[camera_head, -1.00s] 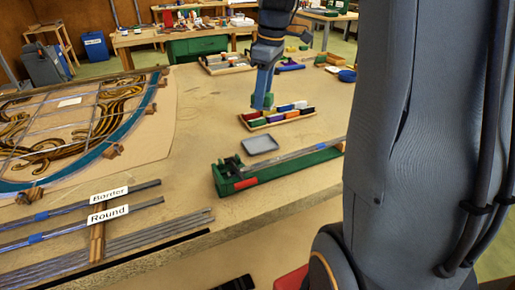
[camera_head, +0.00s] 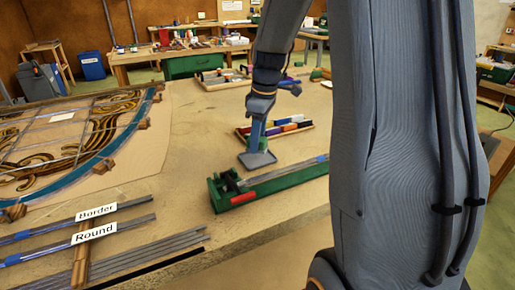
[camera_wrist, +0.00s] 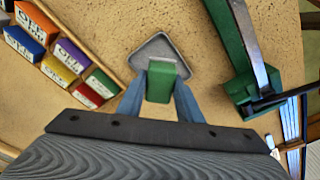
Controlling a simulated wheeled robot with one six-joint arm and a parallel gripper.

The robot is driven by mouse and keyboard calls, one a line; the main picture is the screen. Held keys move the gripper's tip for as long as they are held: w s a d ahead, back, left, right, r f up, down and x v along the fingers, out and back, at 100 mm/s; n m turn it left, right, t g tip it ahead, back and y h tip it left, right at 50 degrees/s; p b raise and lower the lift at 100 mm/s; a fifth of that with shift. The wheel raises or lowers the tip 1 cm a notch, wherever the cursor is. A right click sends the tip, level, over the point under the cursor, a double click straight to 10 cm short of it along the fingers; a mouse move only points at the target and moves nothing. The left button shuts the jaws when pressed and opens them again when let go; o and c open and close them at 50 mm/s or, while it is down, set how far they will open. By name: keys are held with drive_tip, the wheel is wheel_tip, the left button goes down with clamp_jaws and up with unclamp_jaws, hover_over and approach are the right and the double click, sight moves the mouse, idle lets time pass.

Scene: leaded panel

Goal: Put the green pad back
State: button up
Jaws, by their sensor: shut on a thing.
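My gripper (camera_wrist: 161,90) is shut on the green pad (camera_wrist: 162,82), a small green block with a pale green top face. In the wrist view the pad is in front of the shallow grey tray (camera_wrist: 155,48) and hides part of it. I cannot tell whether the pad touches the tray. A wooden box (camera_wrist: 40,62) of coloured blocks with white labelled faces lies to the left in the wrist view; another green block (camera_wrist: 103,83) sits at its near end.
A long green fixture (camera_head: 270,184) with a metal strip and red end lies just in front of the tray. The leaded panel (camera_head: 70,140) is at the left. Metal strips labelled Border and Round (camera_head: 94,232) lie at the front left. Bare table separates panel and tray.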

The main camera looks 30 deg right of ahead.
sight(262, 139)
drive_tip(key=shift+f, duration=1.65)
drive_tip(key=shift+f, duration=0.1)
drive_tip(key=o, duration=0.7)
drive_tip(key=shift+o, duration=0.2)
drive_tip(key=r, duration=0.4)
drive_tip(key=r+b, duration=0.1)
drive_tip(key=r, duration=0.3)
drive_tip(key=s+d+r, duration=0.1)
drive_tip(key=r, duration=0.3)
drive_tip(key=shift+r, duration=0.1)
